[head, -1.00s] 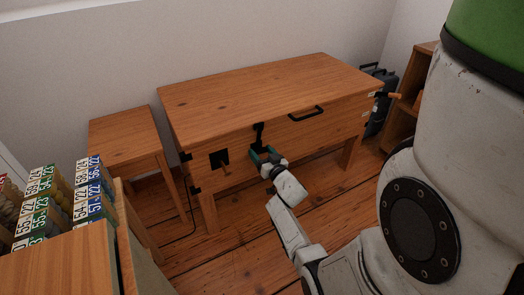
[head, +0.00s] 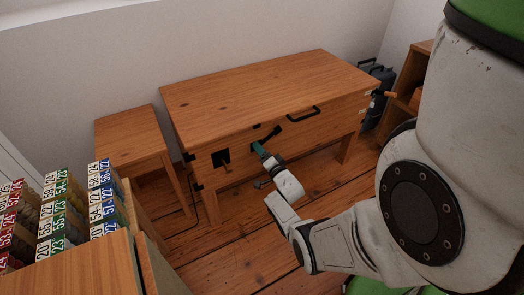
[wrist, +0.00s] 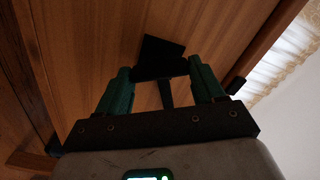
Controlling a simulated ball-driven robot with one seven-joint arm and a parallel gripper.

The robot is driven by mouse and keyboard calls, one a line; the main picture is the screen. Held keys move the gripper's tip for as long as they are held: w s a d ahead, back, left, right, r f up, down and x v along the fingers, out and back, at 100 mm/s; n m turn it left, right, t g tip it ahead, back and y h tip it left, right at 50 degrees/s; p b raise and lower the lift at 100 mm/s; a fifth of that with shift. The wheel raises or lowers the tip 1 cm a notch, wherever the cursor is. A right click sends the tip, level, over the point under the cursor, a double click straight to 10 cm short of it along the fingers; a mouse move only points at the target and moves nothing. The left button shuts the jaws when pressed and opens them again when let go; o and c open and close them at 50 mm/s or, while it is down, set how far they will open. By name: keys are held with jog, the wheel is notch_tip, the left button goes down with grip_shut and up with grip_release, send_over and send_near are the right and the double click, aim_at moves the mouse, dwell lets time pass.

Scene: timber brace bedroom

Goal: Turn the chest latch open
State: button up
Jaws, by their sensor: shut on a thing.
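The wooden chest (head: 262,90) stands against the wall with its lid down. Its black latch (head: 271,134) is on the front face and lies on a diagonal, its upper end towards the right. A small black piece (head: 257,126) sits above it near the lid's edge, apart from the bar. My gripper (head: 258,149) is at the latch's lower left, shut on it. In the wrist view, the green fingers stand on either side of the dark latch (wrist: 160,57), with a narrow dark stem between them. The exact contact is too dark to tell.
A small side table (head: 128,137) stands left of the chest. Open floor lies in front.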

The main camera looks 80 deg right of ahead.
jog(key=m, duration=0.5)
jog(key=shift+f+m+p, duration=0.15)
jog(key=shift+m+p, duration=0.15)
jog(key=shift+p, duration=0.1)
dwell(0.3)
jog(key=o, duration=1.5)
jog(key=p+v, duration=0.4)
jog(key=v, duration=0.6)
jog(key=shift+s+a, duration=0.25)
jog(key=shift+s, duration=0.1)
jog(key=shift+w, duration=0.1)
